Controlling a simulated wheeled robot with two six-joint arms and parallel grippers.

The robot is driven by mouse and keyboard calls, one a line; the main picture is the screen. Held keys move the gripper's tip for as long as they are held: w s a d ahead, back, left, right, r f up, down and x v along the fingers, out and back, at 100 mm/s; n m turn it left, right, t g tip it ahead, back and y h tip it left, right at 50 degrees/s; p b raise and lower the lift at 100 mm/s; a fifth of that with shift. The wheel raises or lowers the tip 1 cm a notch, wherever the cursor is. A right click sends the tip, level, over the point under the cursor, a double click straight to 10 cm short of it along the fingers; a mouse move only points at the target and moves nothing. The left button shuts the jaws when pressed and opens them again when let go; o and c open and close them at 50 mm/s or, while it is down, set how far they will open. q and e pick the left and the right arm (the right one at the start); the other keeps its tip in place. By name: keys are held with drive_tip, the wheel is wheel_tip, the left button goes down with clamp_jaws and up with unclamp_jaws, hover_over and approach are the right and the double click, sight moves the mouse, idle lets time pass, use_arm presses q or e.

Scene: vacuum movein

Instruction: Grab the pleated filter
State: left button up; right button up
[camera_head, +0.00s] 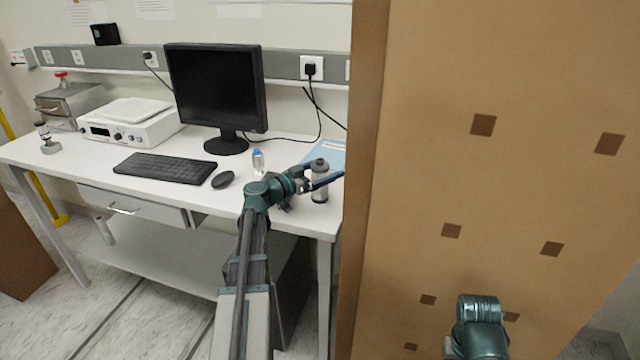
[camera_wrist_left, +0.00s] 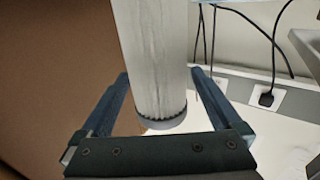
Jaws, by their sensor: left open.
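The pleated filter (camera_head: 320,191) is a small pale grey cylinder with a dark top, upright near the right end of the white desk (camera_head: 285,205). In the left wrist view the filter (camera_wrist_left: 152,55) is large and pale, with a dark toothed rim at its lower end. My left gripper (camera_head: 322,181) is open at the filter. In the left wrist view its two dark blue fingers stand on either side of the filter, with gaps showing. Whether either finger touches it is unclear. A part of my right arm shows at the lower right; its gripper is not visible.
A tall brown panel (camera_head: 430,120) stands close to the right of the filter. A small blue-capped bottle (camera_head: 258,162), a mouse (camera_head: 223,180), a keyboard (camera_head: 165,168) and a monitor (camera_head: 216,90) are to the left. A blue folder (camera_head: 326,152) lies behind the filter.

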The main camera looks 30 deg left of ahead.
use_arm(q)
drive_tip(key=shift+w+d, duration=0.15)
drive_tip(key=shift+w, duration=0.25)
clamp_jaws()
drive_tip(key=shift+r+p, duration=0.85)
drive_tip(key=shift+r, duration=0.05)
drive_tip(key=s+d+r+p, duration=0.1)
drive_tip(key=s+d, duration=0.1)
drive_tip(key=s, duration=0.5)
drive_tip(key=s+d+r+p, duration=0.2)
drive_tip(key=s, duration=0.6)
drive_tip(key=shift+s+d+r, duration=0.15)
drive_tip(key=shift+d, duration=0.2)
